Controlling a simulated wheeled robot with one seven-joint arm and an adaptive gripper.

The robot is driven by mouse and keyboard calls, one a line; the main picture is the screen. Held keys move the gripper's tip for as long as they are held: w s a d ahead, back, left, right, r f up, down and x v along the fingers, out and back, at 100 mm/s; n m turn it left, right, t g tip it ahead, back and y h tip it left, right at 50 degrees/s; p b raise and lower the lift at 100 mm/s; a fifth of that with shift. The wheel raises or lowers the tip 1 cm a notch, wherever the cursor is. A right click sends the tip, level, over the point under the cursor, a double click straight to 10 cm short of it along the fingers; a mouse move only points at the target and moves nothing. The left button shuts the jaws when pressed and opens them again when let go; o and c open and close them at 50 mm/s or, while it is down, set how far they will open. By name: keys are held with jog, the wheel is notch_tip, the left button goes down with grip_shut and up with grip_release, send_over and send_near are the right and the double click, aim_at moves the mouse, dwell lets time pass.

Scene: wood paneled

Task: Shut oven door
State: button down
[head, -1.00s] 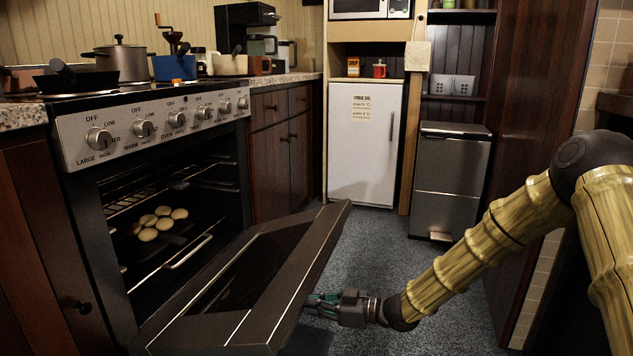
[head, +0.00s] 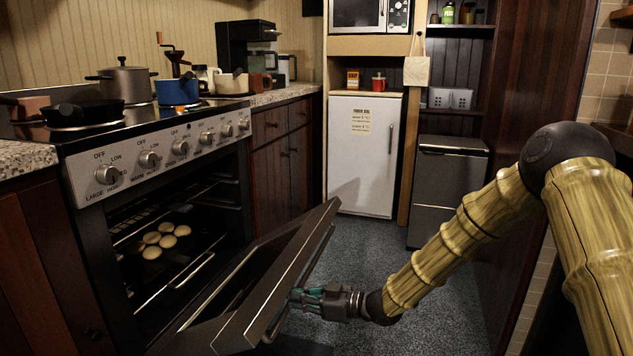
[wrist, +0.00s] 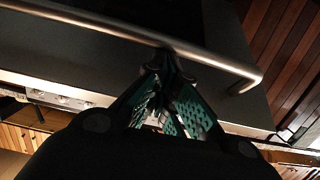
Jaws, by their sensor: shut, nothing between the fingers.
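The oven door (head: 262,285) is partly open, hinged at the bottom and tilted outward from the oven (head: 150,235). My gripper (head: 296,296) is shut and empty at the door's outer face, near its right part. In the wrist view my gripper (wrist: 165,65) has its fingertips together at the door's handle bar (wrist: 130,35), against or very close to it; I cannot tell if they touch. The door's dark outer panel (wrist: 60,60) fills much of that view. Several pale round buns (head: 160,240) lie on a tray inside the oven.
Knobs (head: 150,158) line the oven front. Pots and a blue pot (head: 178,91) stand on top. A white fridge (head: 362,155) and a metal bin (head: 445,185) stand at the back. The blue-grey floor (head: 370,240) between is clear.

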jog(key=shift+f+p+v, duration=0.15)
jog(key=shift+p+v, duration=0.45)
jog(key=shift+v, duration=0.4)
jog(key=shift+f+p+v, duration=0.15)
jog(key=shift+p+v, duration=0.45)
jog(key=shift+v, duration=0.4)
jog(key=shift+f, duration=0.1)
jog(key=shift+d, duration=0.1)
jog(key=v, duration=1.2)
